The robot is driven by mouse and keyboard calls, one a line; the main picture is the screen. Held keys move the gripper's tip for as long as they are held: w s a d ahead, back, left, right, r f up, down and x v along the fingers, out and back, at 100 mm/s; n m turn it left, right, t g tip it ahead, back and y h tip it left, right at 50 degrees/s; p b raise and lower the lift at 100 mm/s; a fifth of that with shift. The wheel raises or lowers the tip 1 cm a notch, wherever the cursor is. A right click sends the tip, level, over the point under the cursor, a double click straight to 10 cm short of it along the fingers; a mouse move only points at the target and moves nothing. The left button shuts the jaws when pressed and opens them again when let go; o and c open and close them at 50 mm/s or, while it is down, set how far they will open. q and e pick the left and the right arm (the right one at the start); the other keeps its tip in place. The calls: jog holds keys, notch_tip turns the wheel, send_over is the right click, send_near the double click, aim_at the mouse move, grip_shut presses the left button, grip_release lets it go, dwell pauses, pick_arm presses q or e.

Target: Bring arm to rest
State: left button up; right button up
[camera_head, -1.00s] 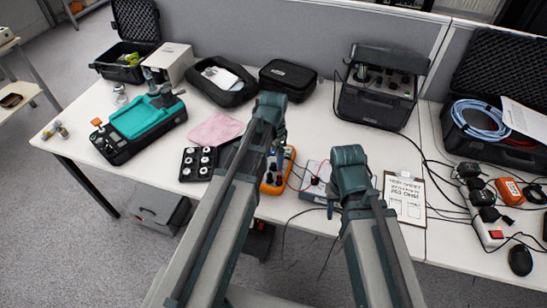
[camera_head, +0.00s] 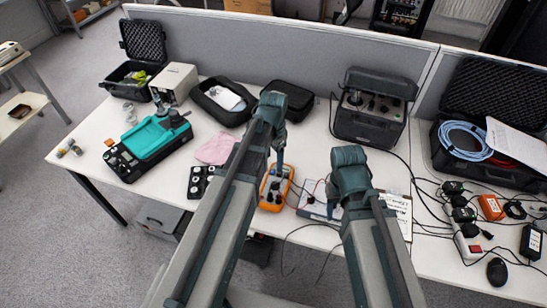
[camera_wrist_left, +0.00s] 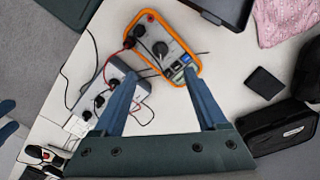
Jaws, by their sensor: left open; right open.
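My left arm rises from the bottom of the head view, and its gripper (camera_head: 279,160) hangs down over the table just behind an orange-edged multimeter (camera_head: 275,188). In the left wrist view the left gripper (camera_wrist_left: 160,74) has its two fingers spread with nothing between them. The multimeter (camera_wrist_left: 172,45) lies beyond the fingertips; contact cannot be told. My right arm stands to the right, and its gripper (camera_head: 332,205) points down near a small white device with leads; it is open, and its fingers are small and partly hidden by the wrist.
The white table (camera_head: 415,255) is crowded. A teal-topped machine (camera_head: 155,137) stands left, a pink cloth (camera_head: 215,150) and black knob panel nearer the middle, black cases (camera_head: 288,100) behind. A clipboard (camera_head: 398,212), cables and a power strip (camera_head: 468,242) lie right.

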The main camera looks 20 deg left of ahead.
dwell(0.3)
pick_arm(q)
jog(key=s+d+n+y, duration=0.1)
jog(key=s+d+n, duration=0.3)
jog(key=s+d, duration=0.7)
jog(key=s, duration=0.3)
jog(key=shift+n, duration=0.3)
jog(key=shift+s, duration=0.1)
